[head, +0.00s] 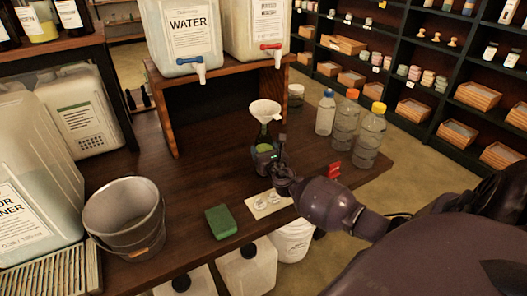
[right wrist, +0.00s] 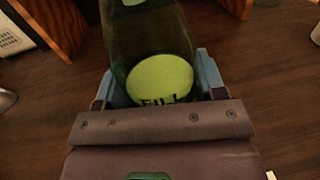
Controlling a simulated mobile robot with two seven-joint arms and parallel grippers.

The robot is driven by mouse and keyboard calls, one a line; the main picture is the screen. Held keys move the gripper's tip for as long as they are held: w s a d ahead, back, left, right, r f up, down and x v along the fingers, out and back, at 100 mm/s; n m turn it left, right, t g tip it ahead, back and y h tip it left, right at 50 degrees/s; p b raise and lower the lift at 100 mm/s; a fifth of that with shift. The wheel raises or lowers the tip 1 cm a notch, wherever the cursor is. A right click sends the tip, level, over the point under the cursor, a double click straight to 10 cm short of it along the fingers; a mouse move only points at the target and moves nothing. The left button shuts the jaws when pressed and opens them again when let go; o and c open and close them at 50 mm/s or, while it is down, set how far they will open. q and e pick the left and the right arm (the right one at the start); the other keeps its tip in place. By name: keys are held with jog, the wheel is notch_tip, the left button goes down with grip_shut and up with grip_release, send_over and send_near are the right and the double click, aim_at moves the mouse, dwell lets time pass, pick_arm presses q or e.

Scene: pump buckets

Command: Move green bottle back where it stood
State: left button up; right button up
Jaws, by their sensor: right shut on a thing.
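The green bottle (head: 264,135) stands upright in the head view, below the red-tapped container, with a white funnel (head: 264,110) in its neck. My right gripper (head: 268,155) is shut on the bottle, low on its body. In the right wrist view the dark green bottle (right wrist: 150,45) with a round lime label lies between the two blue-grey fingers of the gripper (right wrist: 160,80). Whether the bottle's base touches the table is hidden by the gripper. My left gripper does not show in either view.
A wooden stand (head: 222,75) holds the water container (head: 185,40) and another one behind the bottle. Several clear bottles (head: 345,122) stand to the right. A metal bucket (head: 124,215) and green sponge (head: 220,221) are at the front left. The table (head: 190,190) between them is clear.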

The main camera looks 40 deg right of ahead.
dwell(0.3)
jog(key=o, duration=1.3)
jog(key=p+v, duration=0.1)
jog(key=v, duration=1)
